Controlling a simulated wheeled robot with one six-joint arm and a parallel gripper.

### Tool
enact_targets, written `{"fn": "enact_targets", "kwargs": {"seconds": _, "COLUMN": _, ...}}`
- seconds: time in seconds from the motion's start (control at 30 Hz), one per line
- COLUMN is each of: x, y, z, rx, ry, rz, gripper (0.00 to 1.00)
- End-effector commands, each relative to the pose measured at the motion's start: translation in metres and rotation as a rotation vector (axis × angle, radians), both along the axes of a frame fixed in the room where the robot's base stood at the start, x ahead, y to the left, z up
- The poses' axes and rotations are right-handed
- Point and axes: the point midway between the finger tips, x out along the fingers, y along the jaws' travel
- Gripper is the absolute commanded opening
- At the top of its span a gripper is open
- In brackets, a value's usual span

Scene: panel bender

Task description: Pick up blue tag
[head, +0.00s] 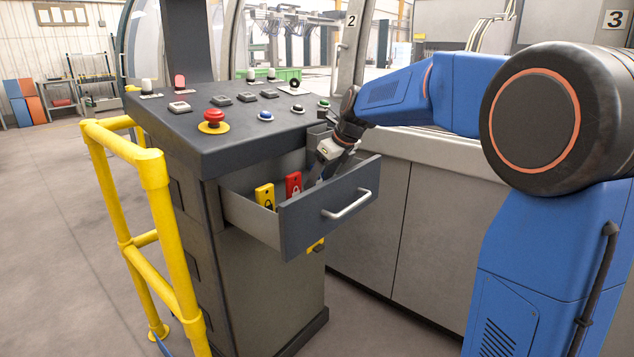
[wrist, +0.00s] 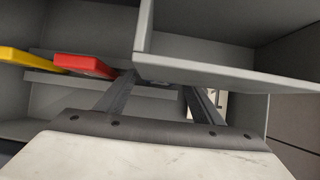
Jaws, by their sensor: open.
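A yellow tag (head: 265,196) and a red tag (head: 293,185) stand in the open drawer (head: 312,222) of the console. In the wrist view the yellow tag (wrist: 32,59) and the red tag (wrist: 84,66) lie to the left of my fingers. My gripper (head: 314,180) reaches down into the drawer, to the right of the red tag. The drawer front partly hides its fingers. In the wrist view my gripper (wrist: 160,86) has its two fingers apart, with a grey panel edge partly covering the space between their tips.
The console top (head: 220,135) overhangs the drawer's back and carries a red emergency button (head: 214,118) and several smaller buttons. A yellow guard rail (head: 155,190) stands at the left. Grey cabinet panels (head: 370,220) lie to the right. A grey panel (wrist: 225,68) is close to my fingers.

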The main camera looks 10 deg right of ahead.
Motion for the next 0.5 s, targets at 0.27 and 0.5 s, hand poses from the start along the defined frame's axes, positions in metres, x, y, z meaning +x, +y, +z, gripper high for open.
{"fn": "enact_targets", "kwargs": {"seconds": 0.27, "x": 0.0042, "y": 0.0027, "z": -0.0082, "rx": 0.0, "ry": -0.001, "rz": 0.0, "gripper": 0.61}}
{"fn": "enact_targets", "kwargs": {"seconds": 0.5, "x": 0.0041, "y": 0.0027, "z": -0.0082, "rx": 0.0, "ry": -0.001, "rz": 0.0, "gripper": 0.17}}
